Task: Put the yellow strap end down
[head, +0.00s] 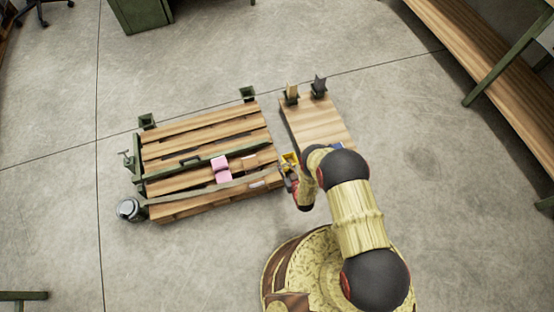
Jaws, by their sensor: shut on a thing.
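The yellow strap end (289,158) shows as a small yellow patch at my gripper (288,172), near the right end of the slatted wooden pallet (165,152). My gripper is shut on it; the fingers are small and partly hidden by my wrist. A pale grey strap (205,190) runs across the front slats of the pallet towards my gripper. I cannot tell whether the yellow end touches anything below it.
Bare floor (200,270) is free in front.

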